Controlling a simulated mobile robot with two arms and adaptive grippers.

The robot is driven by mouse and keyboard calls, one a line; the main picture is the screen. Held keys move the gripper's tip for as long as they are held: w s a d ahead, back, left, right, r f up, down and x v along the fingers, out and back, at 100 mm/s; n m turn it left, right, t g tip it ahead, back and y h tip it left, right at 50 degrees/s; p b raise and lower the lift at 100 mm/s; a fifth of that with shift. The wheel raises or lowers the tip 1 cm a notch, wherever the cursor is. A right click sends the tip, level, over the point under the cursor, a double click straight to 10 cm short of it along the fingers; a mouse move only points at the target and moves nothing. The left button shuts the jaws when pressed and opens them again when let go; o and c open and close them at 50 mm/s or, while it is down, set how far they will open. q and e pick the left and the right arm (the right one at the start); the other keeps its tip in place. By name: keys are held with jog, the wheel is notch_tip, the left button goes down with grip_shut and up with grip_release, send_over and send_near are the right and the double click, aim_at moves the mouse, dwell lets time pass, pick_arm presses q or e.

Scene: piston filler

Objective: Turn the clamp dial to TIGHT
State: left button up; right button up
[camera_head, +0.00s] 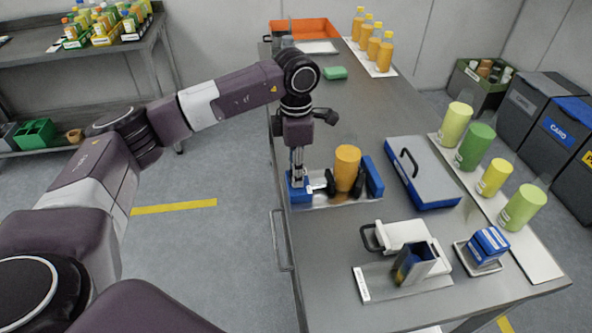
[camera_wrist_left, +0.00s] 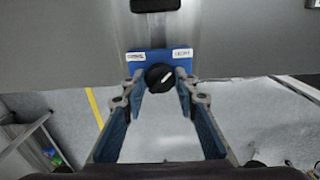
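The clamp has a blue block (camera_head: 297,190) at its left end, by the table's edge. Its black dial (camera_wrist_left: 159,77) shows in the left wrist view on the front of that block, with a white pointer line slanting to the upper right. A white label sits on each side above the dial; the lettering is too small to read. My left gripper (camera_wrist_left: 162,80) points at the dial, one fingertip on each side, fingers apart. I cannot tell whether they touch it. In the head view the gripper (camera_head: 297,178) hides the dial. My right gripper is not in view.
An orange cylinder (camera_head: 347,167) stands between the clamp's black pads, with another blue block (camera_head: 374,177) to its right. Floor is clear left of the table.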

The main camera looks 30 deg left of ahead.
pick_arm(q)
jog(key=o, duration=0.4)
jog(key=shift+c, duration=0.2)
notch_tip(320, 180, up, 12)
dwell(0.5)
dwell(0.5)
